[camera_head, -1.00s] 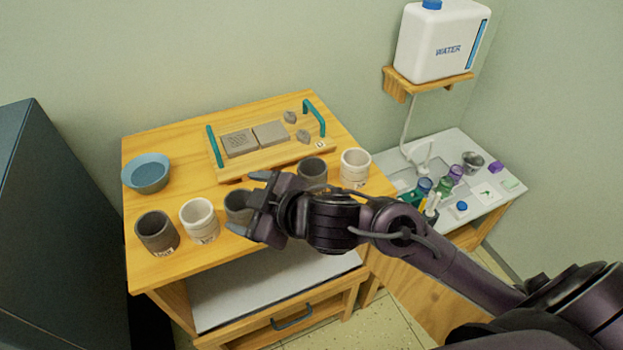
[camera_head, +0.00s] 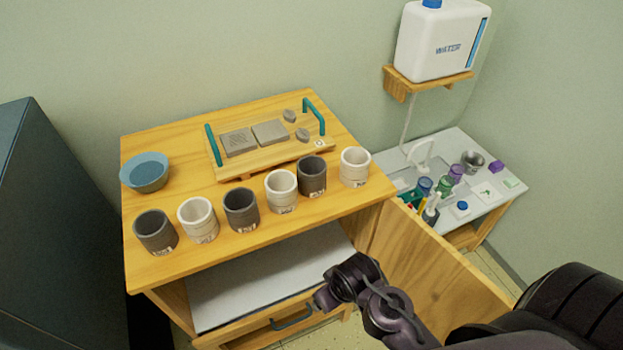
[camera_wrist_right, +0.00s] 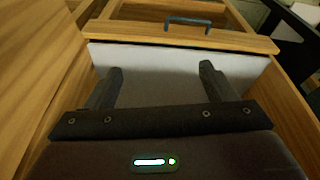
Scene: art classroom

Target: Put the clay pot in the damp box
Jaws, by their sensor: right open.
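Several cup-shaped pots stand upright in a row on the wooden cabinet top in the head view: dark grey ones (camera_head: 156,233) (camera_head: 241,211) (camera_head: 312,177) and white ones (camera_head: 198,220) (camera_head: 282,193) (camera_head: 355,168). Labels show on their fronts; I cannot read them or tell which is the clay pot. Below is an open compartment with a pale floor (camera_head: 262,277), perhaps the damp box. My right gripper (camera_head: 324,298) is low in front of the cabinet, by the handle (camera_head: 292,318). In the right wrist view it is open and empty (camera_wrist_right: 160,72). My left gripper is not in view.
An open wooden door (camera_head: 435,262) stands right of the compartment. A blue bowl (camera_head: 146,175) and a wooden tray (camera_head: 285,155) with teal handles and grey slabs sit behind the pots. A side table (camera_head: 465,150) holds small items under a water tank (camera_head: 440,45).

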